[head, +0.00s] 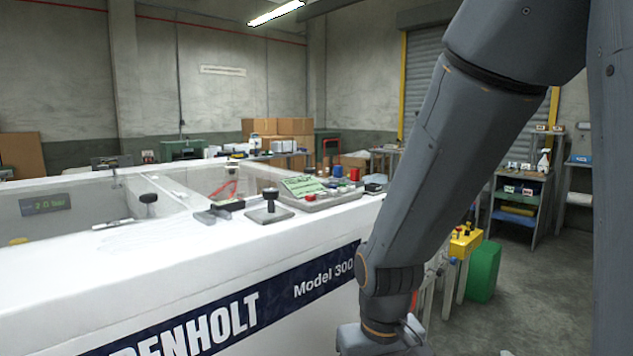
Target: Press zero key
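A large white machine (200,250) marked "Model 300" fills the lower left of the head view. The panel is seen at a low angle, and no zero key can be made out. My arm hangs down on the right, in front of the machine's right end. My gripper is below the bottom edge of the view.
Black knobs (270,196) stand up from the machine's top. A green container (484,272) and a yellow item (466,242) are beyond my arm. A shelf with bottles and boxes (522,200) stands at the right. Bare floor (530,300) is open at the lower right.

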